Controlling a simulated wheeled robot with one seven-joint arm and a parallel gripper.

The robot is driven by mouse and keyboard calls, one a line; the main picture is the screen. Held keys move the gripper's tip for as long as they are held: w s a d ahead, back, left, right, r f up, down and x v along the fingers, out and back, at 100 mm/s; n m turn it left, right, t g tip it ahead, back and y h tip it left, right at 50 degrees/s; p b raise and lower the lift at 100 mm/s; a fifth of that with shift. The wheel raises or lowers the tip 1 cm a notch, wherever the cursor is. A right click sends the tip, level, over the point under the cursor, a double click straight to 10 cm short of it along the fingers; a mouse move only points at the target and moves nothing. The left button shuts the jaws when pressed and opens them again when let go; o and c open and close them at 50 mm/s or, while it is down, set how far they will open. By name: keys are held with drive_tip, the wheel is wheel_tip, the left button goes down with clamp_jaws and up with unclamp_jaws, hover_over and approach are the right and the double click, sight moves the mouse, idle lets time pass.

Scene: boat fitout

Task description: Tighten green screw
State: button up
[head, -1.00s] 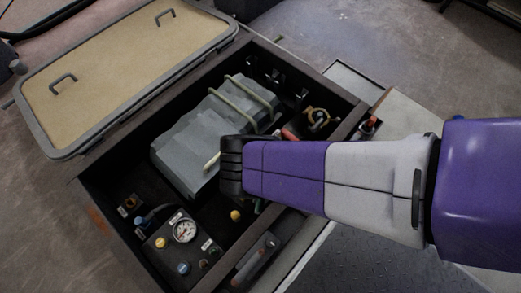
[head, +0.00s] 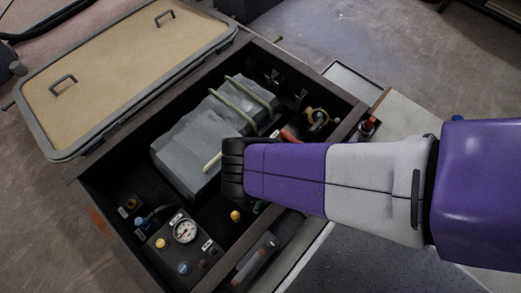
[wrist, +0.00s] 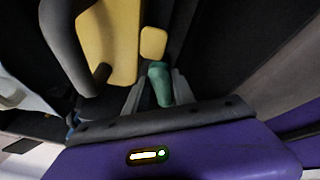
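The green screw (wrist: 160,84) shows in the wrist view as a rounded green piece between my two fingers. My gripper (wrist: 160,92) has one finger along each side of it, with no clear gap, and looks shut on it. In the head view my gripper (head: 233,168) hangs over the open box, right of the grey block, and its fingertips are hidden. I cannot tell how far in the screw sits.
The open box (head: 93,193) has dark raised walls. It holds a grey block (head: 185,145), a gauge panel (head: 185,231) and a yellow knob (head: 236,215). A tan lid (head: 120,68) lies open at the upper left. A yellow part (wrist: 108,40) is close in the wrist view.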

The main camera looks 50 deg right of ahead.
drive_tip(key=shift+d, duration=0.1)
drive_tip(key=p+v, duration=0.4)
drive_tip(key=v, duration=0.3)
drive_tip(key=shift+r, duration=0.35)
drive_tip(key=shift+d, duration=0.1)
